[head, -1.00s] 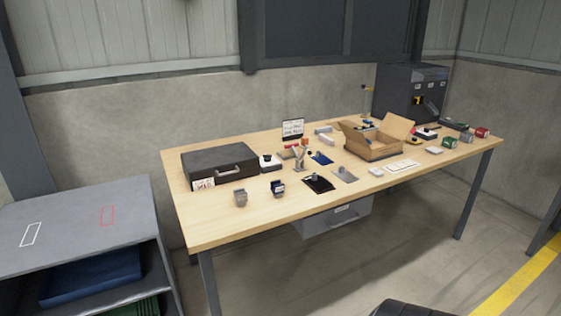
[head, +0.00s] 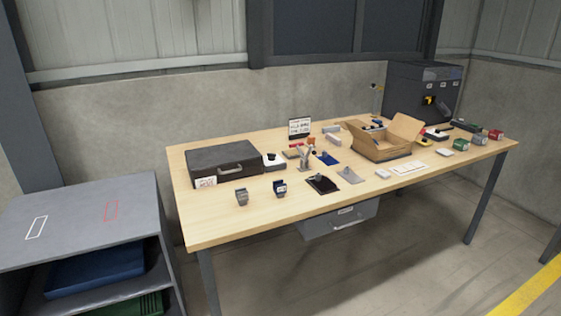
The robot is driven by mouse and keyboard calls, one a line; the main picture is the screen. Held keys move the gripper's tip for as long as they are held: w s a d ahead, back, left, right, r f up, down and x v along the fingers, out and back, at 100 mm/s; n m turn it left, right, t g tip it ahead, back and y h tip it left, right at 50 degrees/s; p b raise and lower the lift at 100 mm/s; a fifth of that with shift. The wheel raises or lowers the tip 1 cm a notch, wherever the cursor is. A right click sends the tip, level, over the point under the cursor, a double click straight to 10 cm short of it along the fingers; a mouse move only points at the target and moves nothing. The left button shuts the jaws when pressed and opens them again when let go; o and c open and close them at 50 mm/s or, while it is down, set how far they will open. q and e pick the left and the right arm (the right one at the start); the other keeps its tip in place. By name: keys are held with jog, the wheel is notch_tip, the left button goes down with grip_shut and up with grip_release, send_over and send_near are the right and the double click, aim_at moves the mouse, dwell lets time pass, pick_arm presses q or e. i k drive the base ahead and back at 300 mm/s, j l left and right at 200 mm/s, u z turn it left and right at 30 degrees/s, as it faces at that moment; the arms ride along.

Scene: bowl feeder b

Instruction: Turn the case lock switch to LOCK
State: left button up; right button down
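A dark grey case (head: 236,159) with a handle on its front lies shut at the left end of the wooden table (head: 222,226). A white label card (head: 205,183) is at the case's front left corner. Neither of my grippers is in view.
Small parts, coloured mats and an open cardboard box (head: 383,147) fill the table's middle. A dark machine (head: 420,92) stands at the far right corner. A grey shelf (head: 78,222) stands left of the table.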

aim_at(272, 157)
jog(key=i+j, duration=0.15)
jog(key=i, duration=0.3)
jog(key=i+j, duration=0.1)
jog(key=i, duration=0.3)
